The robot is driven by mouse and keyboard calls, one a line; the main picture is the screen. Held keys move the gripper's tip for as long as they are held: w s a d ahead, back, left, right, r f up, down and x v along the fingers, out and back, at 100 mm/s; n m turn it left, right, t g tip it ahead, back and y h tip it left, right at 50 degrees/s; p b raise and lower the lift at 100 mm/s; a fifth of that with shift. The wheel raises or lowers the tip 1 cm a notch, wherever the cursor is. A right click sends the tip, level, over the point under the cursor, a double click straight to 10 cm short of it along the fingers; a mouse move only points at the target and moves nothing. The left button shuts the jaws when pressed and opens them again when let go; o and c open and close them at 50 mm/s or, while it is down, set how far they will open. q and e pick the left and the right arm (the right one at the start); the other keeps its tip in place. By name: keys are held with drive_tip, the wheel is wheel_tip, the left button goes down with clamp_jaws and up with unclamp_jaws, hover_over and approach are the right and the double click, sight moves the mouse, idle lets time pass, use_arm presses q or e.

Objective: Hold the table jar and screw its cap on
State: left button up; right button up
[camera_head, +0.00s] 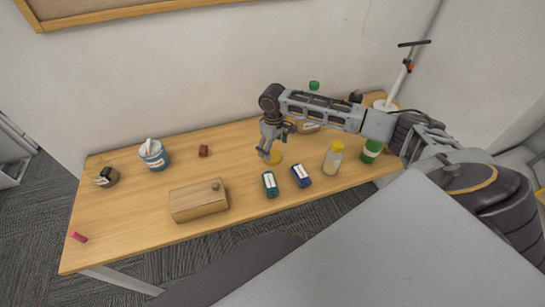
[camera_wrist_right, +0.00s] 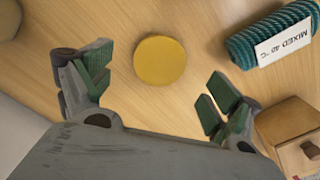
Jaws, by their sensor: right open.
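A flat, round yellow disc that looks like the cap (camera_head: 275,157) lies on the wooden table. It also shows in the right wrist view (camera_wrist_right: 160,60). My right gripper (camera_head: 268,153) is just above and beside it, pointing down. In the wrist view its two fingers (camera_wrist_right: 150,92) are apart, with nothing between them; the disc lies beyond the tips. A squat glass jar (camera_head: 105,177) with dark contents stands at the table's far left; I cannot tell if it is the task's jar. Another pale container (camera_head: 310,127) stands behind my right arm, partly hidden. My left gripper is not in view.
Near the disc lie a teal roll (camera_head: 270,184) with a label, a blue item (camera_head: 301,175) and a yellow-capped bottle (camera_head: 333,158). A wooden box (camera_head: 198,202) sits front left. A teal pot (camera_head: 154,155) stands behind it.

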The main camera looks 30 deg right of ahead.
sight(274, 156)
wheel_tip(274, 156, down, 4)
drive_tip(key=shift+s+r, duration=0.15)
drive_tip(key=shift+f, duration=0.25)
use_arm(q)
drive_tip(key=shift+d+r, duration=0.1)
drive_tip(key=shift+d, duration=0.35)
use_arm(e)
drive_tip(key=shift+f, duration=0.15)
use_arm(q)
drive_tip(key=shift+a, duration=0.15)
use_arm(e)
drive_tip(key=c, duration=0.8)
